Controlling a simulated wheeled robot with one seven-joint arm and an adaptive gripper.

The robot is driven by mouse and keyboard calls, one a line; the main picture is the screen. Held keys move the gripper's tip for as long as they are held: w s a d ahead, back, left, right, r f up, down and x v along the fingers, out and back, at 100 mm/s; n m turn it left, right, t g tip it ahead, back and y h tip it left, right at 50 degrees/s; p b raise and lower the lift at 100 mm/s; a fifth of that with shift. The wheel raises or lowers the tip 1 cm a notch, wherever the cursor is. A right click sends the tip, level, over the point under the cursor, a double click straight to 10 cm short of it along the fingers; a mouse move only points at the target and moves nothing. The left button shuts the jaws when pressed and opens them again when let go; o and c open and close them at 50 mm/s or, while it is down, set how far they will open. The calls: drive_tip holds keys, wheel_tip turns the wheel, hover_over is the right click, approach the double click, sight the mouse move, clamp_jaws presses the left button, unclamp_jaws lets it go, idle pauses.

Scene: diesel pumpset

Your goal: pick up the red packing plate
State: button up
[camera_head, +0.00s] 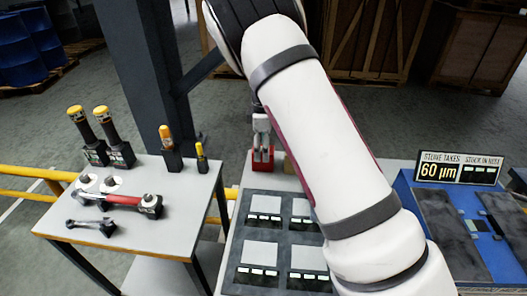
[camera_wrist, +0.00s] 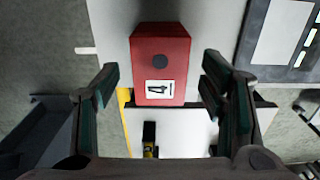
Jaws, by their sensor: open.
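A red piece (camera_wrist: 160,45), which I take to be the red packing plate, shows in the wrist view, with a dark round spot and a white label bearing a black mark. It also shows in the head view (camera_head: 257,167), at the far edge of the grey table, partly hidden. My gripper (camera_wrist: 160,84) is open, with a finger to each side of the red piece in the picture and a gap at both sides. In the head view my gripper (camera_head: 261,125) appears just above the red piece; I cannot tell the exact height between them.
A dark tray (camera_head: 236,228) with several pale plates lies on the same table. A left table (camera_head: 130,235) holds several yellow-topped tools and a red-handled tool. A blue board (camera_head: 408,210) with a "60 µm" sign (camera_head: 459,168) is at right. A dark post (camera_head: 145,75) stands behind.

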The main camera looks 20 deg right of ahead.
drive_tip(key=shift+c, duration=0.2)
clamp_jaws()
drive_tip(key=shift+r, duration=0.1)
drive_tip(key=shift+w+r, duration=0.1)
drive_tip(key=shift+r, duration=0.3)
drive_tip(key=r, duration=0.2)
drive_tip(key=shift+s+r+b, duration=0.3)
drive_tip(key=shift+r+b, duration=0.05)
drive_tip(key=shift+r, duration=0.05)
drive_tip(key=s+a+r, duration=0.1)
drive_tip(key=s, duration=1.4)
drive_tip(key=shift+s, duration=0.25)
drive_tip(key=shift+r, duration=0.1)
